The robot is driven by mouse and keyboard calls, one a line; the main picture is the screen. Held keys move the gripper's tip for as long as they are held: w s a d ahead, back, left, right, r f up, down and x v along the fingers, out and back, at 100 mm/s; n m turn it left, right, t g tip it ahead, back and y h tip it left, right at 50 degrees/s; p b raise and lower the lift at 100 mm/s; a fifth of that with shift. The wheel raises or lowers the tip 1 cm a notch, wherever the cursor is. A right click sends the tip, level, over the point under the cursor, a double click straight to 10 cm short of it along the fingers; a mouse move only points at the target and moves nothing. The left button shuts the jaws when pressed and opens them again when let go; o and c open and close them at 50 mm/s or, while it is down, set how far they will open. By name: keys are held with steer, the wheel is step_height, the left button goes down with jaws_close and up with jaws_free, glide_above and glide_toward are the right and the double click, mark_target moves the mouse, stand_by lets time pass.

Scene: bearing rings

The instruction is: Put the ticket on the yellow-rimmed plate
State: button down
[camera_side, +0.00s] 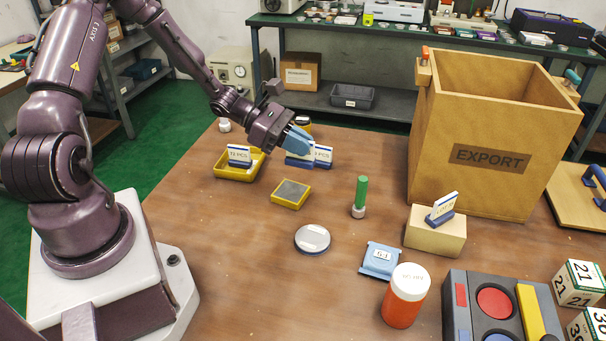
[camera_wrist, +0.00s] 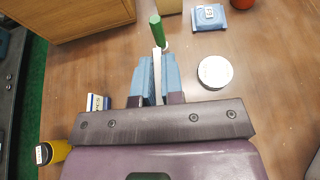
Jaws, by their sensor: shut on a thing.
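My gripper (camera_side: 297,142) is at the back of the table with its light blue fingers closed. In the wrist view the fingers (camera_wrist: 156,80) pinch a thin white ticket (camera_wrist: 158,62), seen edge-on. In the side view its blue base is low, close to the table; I cannot tell whether it touches. Another ticket (camera_side: 323,153) stands just beside and behind; it also shows left of the fingers in the wrist view (camera_wrist: 97,102). The yellow-rimmed plate (camera_side: 290,194), square with a grey middle, lies bare in front of the gripper. It is hidden in the wrist view.
A yellow tray (camera_side: 227,174) holding another ticket (camera_side: 239,154) is left. A green marker (camera_side: 362,191), a round white-topped disc (camera_side: 312,239) and a wooden block (camera_side: 420,235) with a ticket (camera_side: 443,206) are right. The large EXPORT box (camera_side: 490,130) stands behind. Table between plate and disc is clear.

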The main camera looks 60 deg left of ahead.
steer(key=s+r+n+t, duration=0.1)
steer(key=s+r, duration=0.2)
steer(key=s, duration=1.1)
glide_above(291, 191)
steer(key=shift+y, duration=0.3)
steer(key=f, duration=0.5)
steer(key=s+f, duration=0.1)
steer(key=f, duration=0.2)
steer(key=shift+d+f, duration=0.15)
steer(key=shift+f, duration=0.05)
steer(key=shift+w+f, duration=0.4)
steer(key=shift+f, duration=0.05)
steer(key=shift+w+a+f, duration=0.1)
steer(key=shift+f, duration=0.75)
steer(key=shift+w+a+f, duration=0.1)
steer(key=shift+f, duration=0.7)
steer(key=c, duration=1.2)
jaws_free()
steer(key=shift+s+f, duration=0.1)
steer(key=shift+c, duration=0.2)
